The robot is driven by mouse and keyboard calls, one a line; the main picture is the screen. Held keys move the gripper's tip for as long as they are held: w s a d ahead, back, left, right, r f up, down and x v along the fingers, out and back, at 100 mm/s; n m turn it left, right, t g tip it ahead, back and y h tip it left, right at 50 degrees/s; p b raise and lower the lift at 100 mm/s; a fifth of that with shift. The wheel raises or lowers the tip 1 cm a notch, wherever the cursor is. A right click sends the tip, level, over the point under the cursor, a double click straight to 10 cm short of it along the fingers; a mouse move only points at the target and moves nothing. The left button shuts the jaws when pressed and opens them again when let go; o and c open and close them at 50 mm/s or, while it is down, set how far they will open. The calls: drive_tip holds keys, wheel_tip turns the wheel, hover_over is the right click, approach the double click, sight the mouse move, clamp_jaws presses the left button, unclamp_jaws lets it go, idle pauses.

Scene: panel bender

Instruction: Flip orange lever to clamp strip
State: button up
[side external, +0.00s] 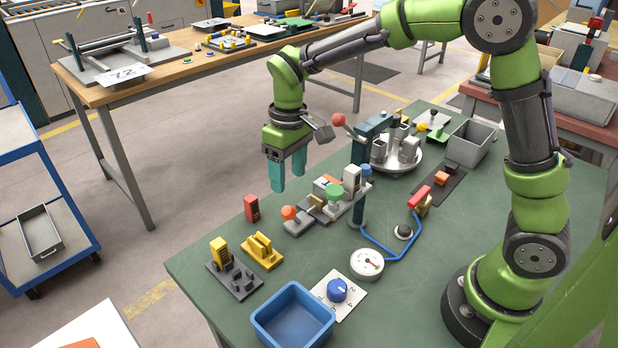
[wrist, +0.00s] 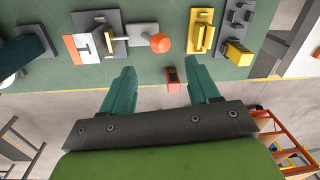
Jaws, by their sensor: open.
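The orange lever knob (side external: 289,212) is a round ball on a grey fixture near the far edge of the green table. It also shows in the wrist view (wrist: 161,43), at the end of a short grey bar reaching out from the fixture. A pale plate with an orange mark (wrist: 78,46) lies at the fixture's other side; I cannot tell if it is the strip. My gripper (side external: 287,178) hangs above the table near the knob, teal fingers pointing down, open and empty. In the wrist view its fingertips (wrist: 160,76) spread either side of the knob's line, apart from it.
A small red block (side external: 252,208) stands near the table edge. A yellow bracket (side external: 262,250) and a grey-yellow fixture (side external: 236,268) sit closer to the camera. A blue bin (side external: 293,316), a dial gauge (side external: 367,264) and a post with a red ball (side external: 338,119) also stand here.

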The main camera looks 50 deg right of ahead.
sight(288, 206)
drive_tip(key=f, duration=0.9)
drive_tip(key=shift+a, duration=0.3)
clamp_jaws()
